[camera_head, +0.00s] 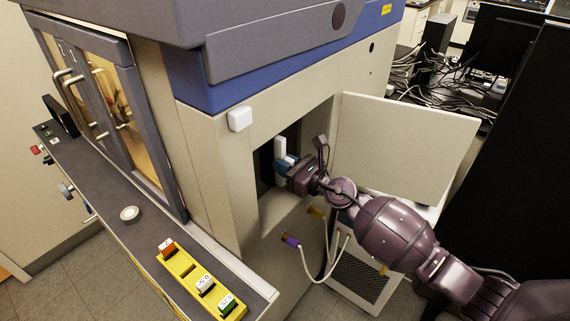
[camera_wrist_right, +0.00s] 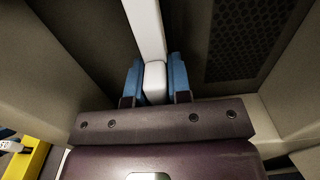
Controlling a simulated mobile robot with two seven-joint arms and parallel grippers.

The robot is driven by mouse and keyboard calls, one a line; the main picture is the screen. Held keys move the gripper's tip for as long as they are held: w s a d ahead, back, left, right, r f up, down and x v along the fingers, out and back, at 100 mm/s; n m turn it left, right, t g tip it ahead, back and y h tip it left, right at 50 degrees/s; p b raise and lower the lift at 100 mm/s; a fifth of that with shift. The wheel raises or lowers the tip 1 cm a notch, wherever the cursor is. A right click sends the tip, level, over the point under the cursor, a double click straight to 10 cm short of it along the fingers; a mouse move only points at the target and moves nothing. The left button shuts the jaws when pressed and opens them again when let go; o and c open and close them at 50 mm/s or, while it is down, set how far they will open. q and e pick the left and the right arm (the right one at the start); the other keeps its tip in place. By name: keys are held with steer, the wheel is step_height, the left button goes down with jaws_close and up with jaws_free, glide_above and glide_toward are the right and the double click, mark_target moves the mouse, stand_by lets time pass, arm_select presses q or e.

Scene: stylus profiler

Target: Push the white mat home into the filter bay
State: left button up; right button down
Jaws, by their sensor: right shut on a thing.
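The white mat (camera_head: 280,147) stands on edge inside the filter bay (camera_head: 268,208), an open recess in the side of the beige cabinet. In the right wrist view the mat (camera_wrist_right: 146,28) is a narrow white strip running away from me, with a white block at its near end. My right gripper (camera_head: 284,165) reaches into the bay. Its blue fingers (camera_wrist_right: 154,82) are shut on the near end of the mat, one on each side. How deep the mat sits cannot be told. My left gripper is not in view.
The bay's door (camera_head: 405,145) stands open to the right, close beside my right arm. A dark perforated panel (camera_wrist_right: 258,40) is inside the bay. A yellow rack (camera_head: 190,282) with labelled blocks lies on the ledge. A cable with a purple plug (camera_head: 291,241) hangs below the bay.

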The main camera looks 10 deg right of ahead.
steer(key=shift+w+a+r, duration=0.1)
steer(key=shift+r, duration=0.1)
steer(key=shift+f, duration=0.1)
stand_by(0.4)
steer(key=shift+v, duration=2.4)
steer(key=c, duration=1.7)
jaws_free()
jaws_close()
steer(key=shift+s, duration=0.2)
steer(key=shift+x, duration=2.5)
